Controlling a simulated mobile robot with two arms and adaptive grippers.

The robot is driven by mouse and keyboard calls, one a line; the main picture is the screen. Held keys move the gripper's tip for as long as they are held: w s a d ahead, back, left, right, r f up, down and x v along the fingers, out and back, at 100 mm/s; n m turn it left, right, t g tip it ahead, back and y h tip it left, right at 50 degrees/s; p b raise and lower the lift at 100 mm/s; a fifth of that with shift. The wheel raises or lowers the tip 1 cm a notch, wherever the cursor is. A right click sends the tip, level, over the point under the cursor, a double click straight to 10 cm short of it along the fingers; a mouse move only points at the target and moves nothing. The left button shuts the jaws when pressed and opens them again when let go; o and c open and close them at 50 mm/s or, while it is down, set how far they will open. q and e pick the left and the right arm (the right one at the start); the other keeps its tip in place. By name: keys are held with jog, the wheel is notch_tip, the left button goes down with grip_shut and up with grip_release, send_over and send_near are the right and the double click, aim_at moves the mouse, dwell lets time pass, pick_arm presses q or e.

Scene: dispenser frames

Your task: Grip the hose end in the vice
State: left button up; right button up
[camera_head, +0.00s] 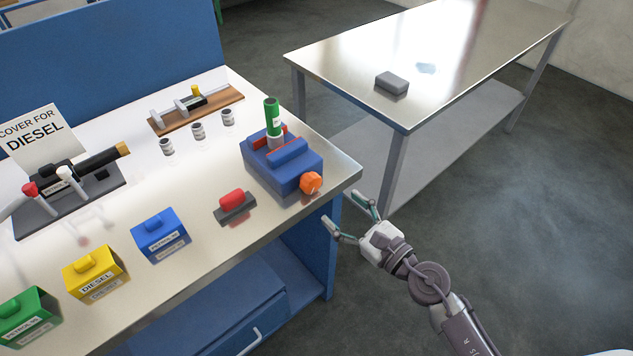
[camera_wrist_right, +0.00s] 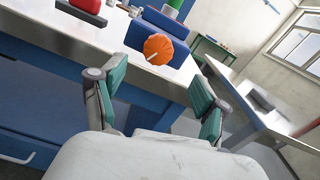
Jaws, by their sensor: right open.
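The blue vice (camera_head: 297,173) stands at the right corner of the workbench, with red strips along its jaws and an orange knob (camera_head: 311,182) at its front. A green cylinder with a grey lower part, which looks like the hose end (camera_head: 272,115), stands upright between the jaws; I cannot tell if they press on it. My right gripper (camera_head: 341,212) is open and empty, off the bench edge, below and right of the knob. In the right wrist view the knob (camera_wrist_right: 158,48) shows beyond and between the open fingers, apart from them. My left gripper is out of view.
A red-topped block (camera_head: 232,201) lies left of the vice. Blue (camera_head: 159,236), yellow (camera_head: 94,272) and green boxes (camera_head: 27,318) line the bench front. Small jars (camera_head: 198,131) stand behind. A metal table (camera_head: 440,60) bears a grey block (camera_head: 392,84). Floor between is clear.

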aim_at(315, 186)
jog(key=p+x, duration=0.1)
jog(key=x, duration=0.8)
jog(key=shift+s+a, duration=0.1)
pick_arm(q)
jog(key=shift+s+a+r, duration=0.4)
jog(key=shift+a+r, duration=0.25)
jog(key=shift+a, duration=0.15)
pick_arm(e)
jog(key=c, duration=1.2)
jog(key=shift+o, duration=0.2)
jog(key=shift+r+m+p, duration=0.2)
jog(key=shift+m+p, duration=0.25)
jog(key=shift+m, duration=0.25)
jog(key=shift+m+p, duration=0.35)
jog(key=shift+m, duration=0.45)
jog(key=m, duration=0.2)
jog(key=shift+f+m, duration=0.2)
jog(key=shift+m, duration=0.2)
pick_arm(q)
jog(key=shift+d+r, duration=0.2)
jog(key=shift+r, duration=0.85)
